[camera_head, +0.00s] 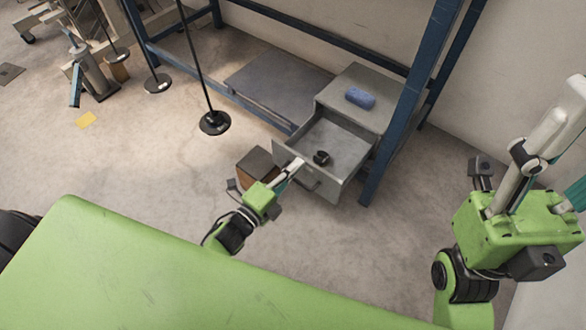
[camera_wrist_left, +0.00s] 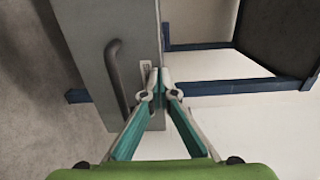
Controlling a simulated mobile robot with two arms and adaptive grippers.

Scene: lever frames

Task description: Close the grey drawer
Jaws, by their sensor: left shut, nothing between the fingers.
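The grey drawer (camera_head: 334,150) is pulled open from a small grey cabinet (camera_head: 365,88) under a blue frame. A small black object lies inside it. My right gripper (camera_head: 565,145) is at the right edge, partly cut off, away from the drawer.
A blue object (camera_head: 360,97) lies on the cabinet top. A brown box (camera_head: 256,163) stands on the floor left of the drawer. Blue frame posts (camera_head: 408,105) stand beside the cabinet. Black stands (camera_head: 214,122) are further left.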

